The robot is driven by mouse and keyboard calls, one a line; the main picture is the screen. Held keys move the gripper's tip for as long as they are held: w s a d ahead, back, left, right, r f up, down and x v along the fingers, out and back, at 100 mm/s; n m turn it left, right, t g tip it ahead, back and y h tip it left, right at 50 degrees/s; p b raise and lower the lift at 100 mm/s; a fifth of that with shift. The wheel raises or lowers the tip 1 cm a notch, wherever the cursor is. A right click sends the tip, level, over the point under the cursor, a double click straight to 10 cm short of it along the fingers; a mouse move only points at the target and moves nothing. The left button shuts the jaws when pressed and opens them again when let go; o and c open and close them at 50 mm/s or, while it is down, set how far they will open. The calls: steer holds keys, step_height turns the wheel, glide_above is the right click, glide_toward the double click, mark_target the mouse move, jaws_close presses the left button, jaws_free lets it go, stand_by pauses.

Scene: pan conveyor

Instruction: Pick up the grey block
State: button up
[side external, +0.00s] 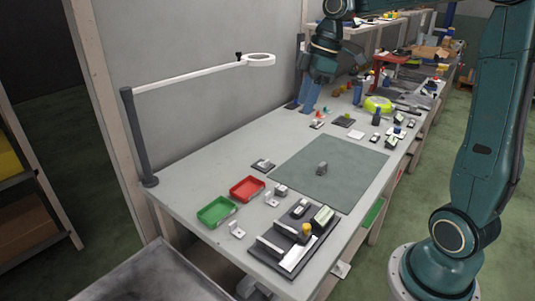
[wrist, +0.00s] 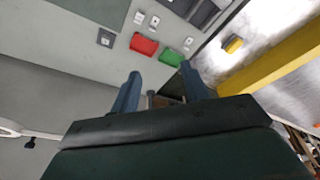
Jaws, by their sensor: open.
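The small grey block (side external: 322,168) sits on the dark grey-green mat (side external: 345,180) in the middle of the workbench in the side external view. My gripper (side external: 302,106) is at the back of the bench, above and behind the block and well apart from it. Its blue fingers point down there. In the wrist view my gripper (wrist: 160,71) is open, with nothing held between its fingers. Only a corner of the mat (wrist: 92,12) shows at the top of the wrist view; the block is not seen there.
A red tray (side external: 247,188) and a green tray (side external: 216,211) stand left of the mat. A dark fixture board (side external: 268,258) lies at the front. A lamp arm (side external: 190,76) rises at the left. Several small parts and a yellow-green round item (side external: 378,104) crowd the far bench.

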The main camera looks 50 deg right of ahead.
steer(key=w+d+f+n+g+y, duration=0.1)
steer(key=w+d+f+n, duration=0.15)
steer(key=d, duration=0.35)
steer(key=w+d+f+n, duration=0.2)
steer(key=d+f, duration=0.2)
steer(key=d, duration=0.2)
steer(key=n+g+y, duration=0.1)
steer(key=n+y, duration=0.1)
steer(key=n, duration=0.2)
glide_toward(323, 164)
steer(key=v, duration=0.4)
steer(key=shift+a, duration=0.35)
steer(key=shift+w+f, duration=0.1)
steer(key=shift+f, duration=0.05)
steer(key=shift+x, duration=4.2)
steer(key=shift+f, duration=0.15)
steer(key=shift+h, duration=0.3)
steer(key=shift+x, duration=2.45)
steer(key=shift+d, duration=0.1)
